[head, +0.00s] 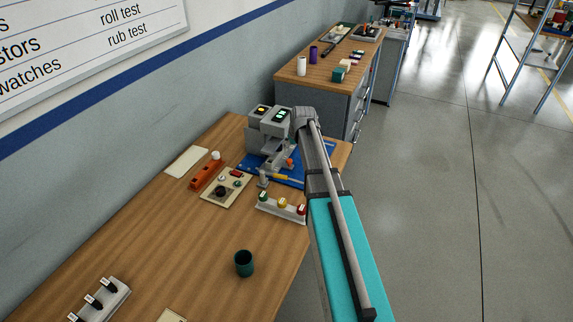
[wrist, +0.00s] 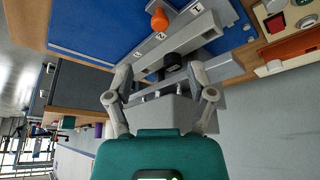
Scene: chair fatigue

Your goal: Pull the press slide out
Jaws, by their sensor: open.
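The grey press (head: 262,142) stands on a blue mat (head: 290,179) at the far end of the near table. A grey rail with printed numbers (wrist: 176,42) crosses the wrist view, with an orange knob (wrist: 160,18) beside it. A dark round part (wrist: 172,64) shows at the rail, just ahead of my gripper. I cannot tell clearly which part is the press slide. My gripper (wrist: 161,72) is open, its two fingers spread on either side of a grey block (wrist: 165,112). I cannot tell whether they touch it. In the head view my arm hides part of the press.
A switch panel (head: 224,188), an orange block (head: 207,172) and a white strip with coloured switches (head: 281,207) stand close to the press. A green cup (head: 244,263) stands nearer. A second bench (head: 320,75) is behind.

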